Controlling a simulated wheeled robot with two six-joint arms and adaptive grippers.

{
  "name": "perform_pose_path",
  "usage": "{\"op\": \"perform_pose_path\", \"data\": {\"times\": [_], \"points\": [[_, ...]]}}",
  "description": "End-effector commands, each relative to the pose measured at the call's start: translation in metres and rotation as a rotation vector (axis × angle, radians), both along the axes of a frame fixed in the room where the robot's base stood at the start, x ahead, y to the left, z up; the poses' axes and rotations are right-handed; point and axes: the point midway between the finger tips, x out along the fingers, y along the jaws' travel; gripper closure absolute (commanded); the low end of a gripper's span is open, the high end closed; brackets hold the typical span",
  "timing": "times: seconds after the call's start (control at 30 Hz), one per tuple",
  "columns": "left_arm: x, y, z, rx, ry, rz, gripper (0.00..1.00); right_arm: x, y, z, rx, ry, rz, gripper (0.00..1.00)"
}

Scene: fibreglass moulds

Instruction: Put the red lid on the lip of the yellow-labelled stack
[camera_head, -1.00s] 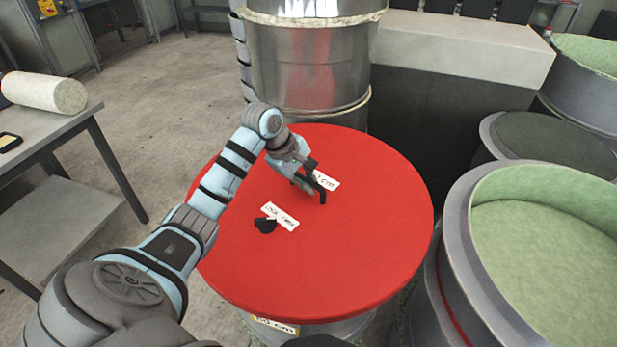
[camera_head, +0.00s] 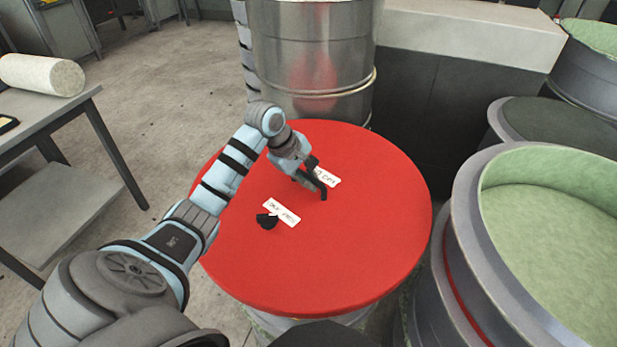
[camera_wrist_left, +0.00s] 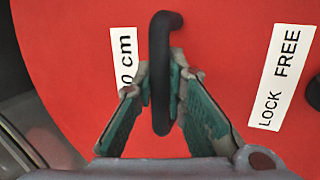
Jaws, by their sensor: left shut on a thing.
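The red lid (camera_head: 330,255) is a wide round disc in the middle of the head view, looking roughly level. My left gripper (camera_head: 322,186) is shut on its black handle (camera_wrist_left: 160,60), between a "cm" label (camera_wrist_left: 125,62) and a "LOCK FREE" label (camera_wrist_left: 282,78). A silver drum wall (camera_head: 268,324) shows below the lid's near edge. The lid hides its lip, so I cannot tell whether they touch. No yellow label shows now. My right gripper is out of view.
A tall metal drum (camera_head: 315,60) stands close behind the lid. A large green-lined mould (camera_head: 555,245) is close on the right. A grey table (camera_head: 45,125) with a pale roll (camera_head: 42,75) is at left. Open floor (camera_head: 165,120) lies between.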

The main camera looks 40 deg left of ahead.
Motion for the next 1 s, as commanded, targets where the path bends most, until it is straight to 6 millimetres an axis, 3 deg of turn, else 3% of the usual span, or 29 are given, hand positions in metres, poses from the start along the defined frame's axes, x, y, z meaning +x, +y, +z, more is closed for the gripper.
{"op": "perform_pose_path", "data": {"times": [0.03,0.17,0.53,0.67,0.9,1.0], "points": [[0.001,0.000,0.001,0.000,-0.004,-0.001,0.87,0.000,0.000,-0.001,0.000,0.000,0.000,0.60],[0.001,0.000,0.001,0.000,-0.003,-0.001,0.66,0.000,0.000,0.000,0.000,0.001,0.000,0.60],[-0.002,0.001,0.004,0.001,0.001,-0.001,0.65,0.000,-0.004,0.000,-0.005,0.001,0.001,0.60],[-0.012,0.007,0.027,0.005,-0.002,-0.001,0.65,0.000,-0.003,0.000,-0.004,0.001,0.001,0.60],[-0.037,0.018,0.087,0.004,-0.004,-0.001,0.65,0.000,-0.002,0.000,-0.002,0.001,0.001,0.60],[-0.044,0.020,0.102,0.002,-0.002,-0.001,0.65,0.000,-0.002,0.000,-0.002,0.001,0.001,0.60]]}}
